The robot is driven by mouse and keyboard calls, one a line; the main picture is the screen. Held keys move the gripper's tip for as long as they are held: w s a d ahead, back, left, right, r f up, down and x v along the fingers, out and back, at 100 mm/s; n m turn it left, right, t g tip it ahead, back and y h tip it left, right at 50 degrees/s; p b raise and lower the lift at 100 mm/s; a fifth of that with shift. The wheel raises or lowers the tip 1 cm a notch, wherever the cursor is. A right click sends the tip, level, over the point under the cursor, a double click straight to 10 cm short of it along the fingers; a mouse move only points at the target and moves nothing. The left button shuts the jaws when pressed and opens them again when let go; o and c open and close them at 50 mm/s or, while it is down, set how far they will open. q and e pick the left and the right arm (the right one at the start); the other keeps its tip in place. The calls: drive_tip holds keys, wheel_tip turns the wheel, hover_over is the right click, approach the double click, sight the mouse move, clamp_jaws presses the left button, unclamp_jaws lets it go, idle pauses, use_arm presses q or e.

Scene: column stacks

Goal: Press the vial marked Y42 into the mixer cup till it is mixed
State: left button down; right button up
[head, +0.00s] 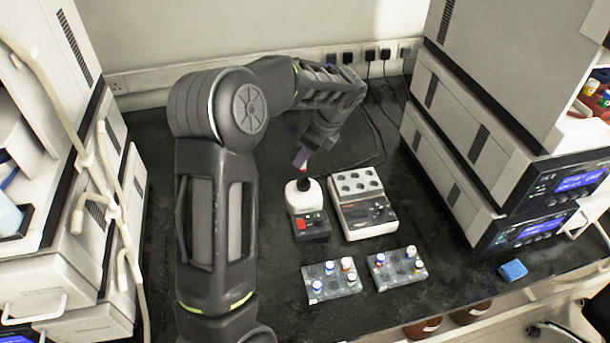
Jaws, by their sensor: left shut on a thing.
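My left gripper (305,153) reaches over from the back and points down above the vortex mixer. It is shut on a small vial, which is mostly hidden by the fingers; a marking on it cannot be read. The mixer (306,200) is a white and black unit with a red patch on its front. Its dark mixer cup (303,184) is on top, just below the gripper. I cannot tell whether the vial touches the cup. My right gripper is not in view.
A white block heater (367,218) with empty wells stands right of the mixer. Two grey racks (338,286) (413,277) hold several capped vials in front. A blue sponge (513,270) lies at right. Stacked instruments (480,170) flank the dark bench.

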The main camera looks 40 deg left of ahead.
sight(304, 171)
use_arm(q)
drive_tip(key=shift+w+d+m, duration=0.1)
drive_tip(key=shift+d+m, duration=0.15)
drive_tip(key=shift+m, duration=0.15)
drive_tip(key=shift+a, duration=0.1)
drive_tip(key=shift+f, duration=0.1)
drive_tip(key=shift+f+b, duration=1.85)
drive_tip(key=shift+f, duration=0.05)
drive_tip(key=shift+p, duration=0.4)
drive_tip(key=shift+f+b, duration=0.4)
drive_tip(key=shift+f, duration=0.8)
idle(3.9)
